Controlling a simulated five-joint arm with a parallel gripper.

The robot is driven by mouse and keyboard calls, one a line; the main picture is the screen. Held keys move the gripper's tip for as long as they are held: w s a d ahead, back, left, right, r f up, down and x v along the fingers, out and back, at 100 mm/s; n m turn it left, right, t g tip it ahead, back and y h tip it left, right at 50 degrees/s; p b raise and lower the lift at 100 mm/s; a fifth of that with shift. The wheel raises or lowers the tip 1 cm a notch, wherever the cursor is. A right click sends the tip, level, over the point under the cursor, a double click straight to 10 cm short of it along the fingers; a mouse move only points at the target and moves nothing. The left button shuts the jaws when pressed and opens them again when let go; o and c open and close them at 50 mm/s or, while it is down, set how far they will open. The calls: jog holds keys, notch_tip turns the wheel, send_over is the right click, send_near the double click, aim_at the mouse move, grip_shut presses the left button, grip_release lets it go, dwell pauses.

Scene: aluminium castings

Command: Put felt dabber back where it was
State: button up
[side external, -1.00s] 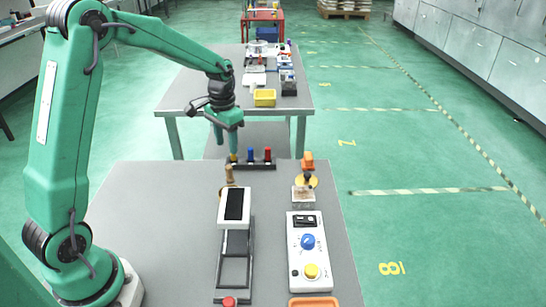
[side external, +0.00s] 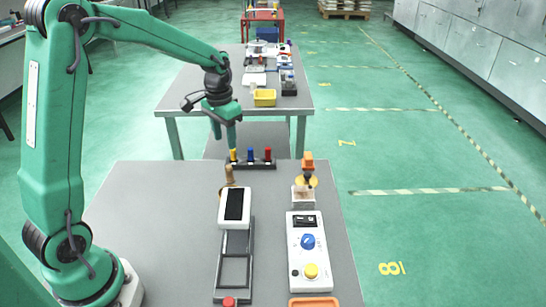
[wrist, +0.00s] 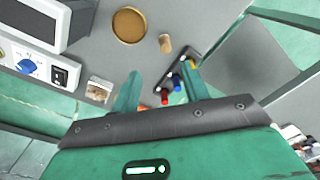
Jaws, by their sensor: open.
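A dark rack (side external: 262,167) stands at the far edge of the near bench and holds three upright pieces: yellow (side external: 234,155), blue (side external: 251,154) and red (side external: 267,154). I cannot tell for sure which piece is the felt dabber. My gripper (side external: 224,145) is open and empty, just above and slightly left of the yellow piece. In the wrist view my gripper (wrist: 164,75) has its fingers apart; the red (wrist: 165,96) and blue (wrist: 177,82) pieces show between them. The yellow piece is mostly hidden there by the right finger.
A wooden peg (side external: 229,174) stands near the rack's left end. The bench's left side is clear.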

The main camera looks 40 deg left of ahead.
jog(key=s+d+r+t, duration=0.2)
jog(key=s+d+r, duration=0.4)
jog(key=s+r, duration=0.3)
jog(key=s+d+r+t, duration=0.1)
jog(key=s+d+t, duration=0.2)
jog(key=s, duration=0.9)
jog(key=shift+d+r, duration=0.2)
jog(key=shift+d, duration=0.35)
jog(key=shift+o, duration=0.4)
